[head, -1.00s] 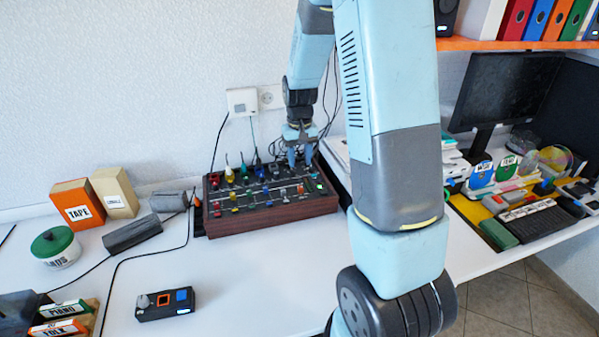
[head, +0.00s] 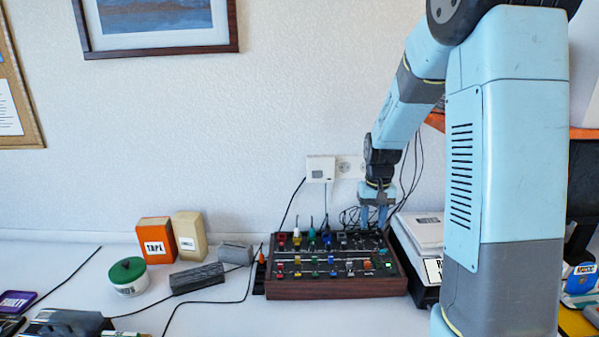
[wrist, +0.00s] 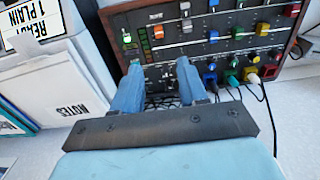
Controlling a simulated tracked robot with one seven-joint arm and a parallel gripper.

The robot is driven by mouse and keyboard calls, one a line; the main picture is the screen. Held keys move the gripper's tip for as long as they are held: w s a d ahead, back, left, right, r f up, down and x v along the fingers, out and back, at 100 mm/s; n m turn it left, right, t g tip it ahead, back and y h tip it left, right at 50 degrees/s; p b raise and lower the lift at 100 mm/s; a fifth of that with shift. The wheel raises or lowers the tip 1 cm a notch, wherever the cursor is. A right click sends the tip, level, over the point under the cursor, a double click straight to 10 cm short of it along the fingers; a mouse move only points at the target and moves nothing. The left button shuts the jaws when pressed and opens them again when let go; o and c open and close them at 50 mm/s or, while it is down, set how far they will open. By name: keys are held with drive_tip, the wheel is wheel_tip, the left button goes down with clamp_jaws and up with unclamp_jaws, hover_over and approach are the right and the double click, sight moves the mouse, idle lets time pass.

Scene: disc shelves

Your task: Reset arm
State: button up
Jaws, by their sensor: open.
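My gripper (head: 375,217) is open and empty in the head view, pointing down over the back right part of a wooden-sided control panel (head: 338,286). My arm reaches in from the right side of the picture. In the wrist view, the two blue fingers of my gripper (wrist: 157,88) are spread apart, with nothing between them. The panel (wrist: 212,50) with its coloured knobs and plugged cables lies just beyond the fingertips. I cannot tell whether the fingertips touch the panel.
White boxes (head: 420,232) stand right of the panel, one labelled NOTES (wrist: 75,85). A TAPE box (head: 156,241), a beige box (head: 190,236), a green-lidded pot (head: 128,275) and a dark grey block (head: 197,278) sit to the left. Cables hang behind the panel. A framed picture (head: 160,49) is on the wall.

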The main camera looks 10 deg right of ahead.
drive_tip(key=s+a+r+t, duration=0.2)
drive_tip(key=s+r, duration=0.8)
drive_tip(key=r, duration=0.3)
drive_tip(key=s+r+t, duration=0.1)
drive_tip(key=s+r, duration=0.1)
drive_tip(key=s, duration=0.3)
drive_tip(key=s+a+r+t, duration=0.1)
drive_tip(key=s+r, duration=0.1)
drive_tip(key=s, duration=0.3)
drive_tip(key=s+a+r+n+t, duration=0.1)
drive_tip(key=s+r, duration=0.1)
drive_tip(key=s, duration=0.4)
drive_tip(key=shift+a+r, duration=0.2)
drive_tip(key=shift+r, duration=0.05)
drive_tip(key=shift+s, duration=0.1)
idle(0.7)
